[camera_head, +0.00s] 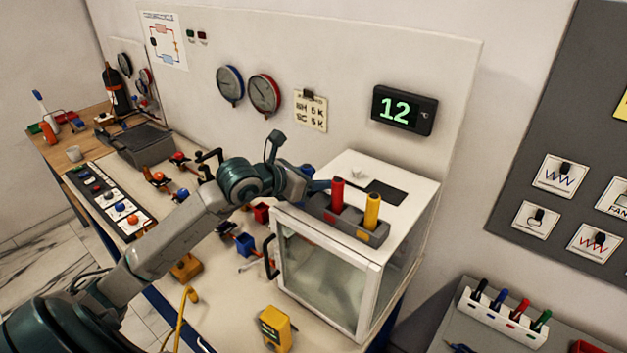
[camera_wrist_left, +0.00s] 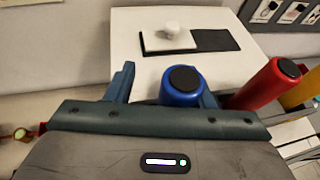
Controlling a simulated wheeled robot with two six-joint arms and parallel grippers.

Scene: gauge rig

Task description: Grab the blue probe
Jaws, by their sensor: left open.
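The blue probe (camera_wrist_left: 181,88) stands upright with a dark cap in the left wrist view. My left gripper (camera_wrist_left: 163,82) is open, with one finger on either side of the probe. The probe is close to the right finger and well apart from the left one; whether it touches is unclear. In the head view my left gripper (camera_head: 316,187) is at the left end of the grey probe holder (camera_head: 345,224), on top of the white chamber, and I cannot make out the blue probe there. My right gripper is not in view.
A red probe (camera_head: 337,193) and a yellow probe (camera_head: 371,210) stand in the holder to the right. The white glass-fronted chamber (camera_head: 420,222) has a white knob on top. A yellow handheld meter (camera_head: 276,328) stands in front. A wall with gauges rises behind.

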